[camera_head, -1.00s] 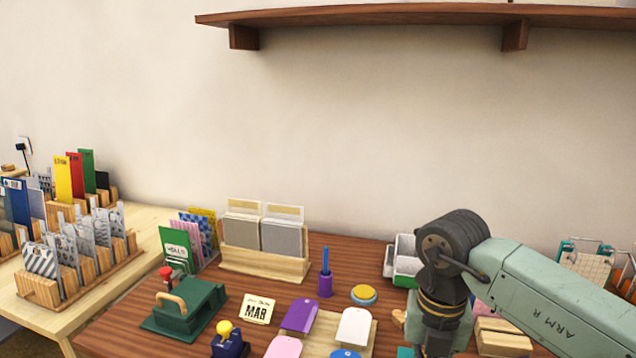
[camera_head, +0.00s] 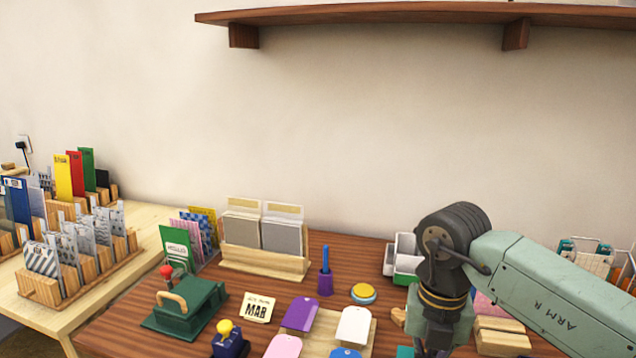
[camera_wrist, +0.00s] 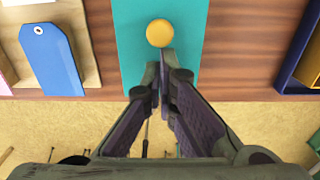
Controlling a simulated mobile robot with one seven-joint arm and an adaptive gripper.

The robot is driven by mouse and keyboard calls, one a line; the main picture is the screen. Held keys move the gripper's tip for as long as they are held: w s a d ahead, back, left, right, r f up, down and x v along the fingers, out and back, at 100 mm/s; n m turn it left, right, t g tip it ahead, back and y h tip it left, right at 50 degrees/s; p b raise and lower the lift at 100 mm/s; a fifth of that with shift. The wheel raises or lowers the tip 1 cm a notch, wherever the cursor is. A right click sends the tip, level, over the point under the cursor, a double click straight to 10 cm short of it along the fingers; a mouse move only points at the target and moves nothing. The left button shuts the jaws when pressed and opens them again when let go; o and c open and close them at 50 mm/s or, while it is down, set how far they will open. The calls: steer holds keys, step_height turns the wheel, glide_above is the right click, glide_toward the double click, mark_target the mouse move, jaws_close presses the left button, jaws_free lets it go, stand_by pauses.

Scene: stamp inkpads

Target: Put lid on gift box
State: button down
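In the wrist view, a flat teal piece (camera_wrist: 133,45) with a round yellow knob (camera_wrist: 160,33) lies on the brown table; I cannot tell if it is the lid. My gripper (camera_wrist: 164,62) points at it, with its fingertips together just below the knob in the picture. No thing shows between the fingers. Whether the fingertips touch the teal piece cannot be told. In the head view, my gripper is mostly cut off at the bottom edge, and a bit of teal (camera_head: 405,352) shows left of it. I cannot make out the gift box for certain.
A blue tag (camera_wrist: 50,60) on a wooden board lies left of the teal piece. A dark blue tray (camera_wrist: 291,72) is at right. White bins (camera_head: 402,252) stand behind my arm. A green press (camera_head: 185,308) and a blue tool with a yellow knob (camera_head: 228,340) stand left.

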steer(key=shift+r+p, duration=1.35)
steer(key=shift+r, duration=1.6)
steer(key=shift+f, duration=0.1)
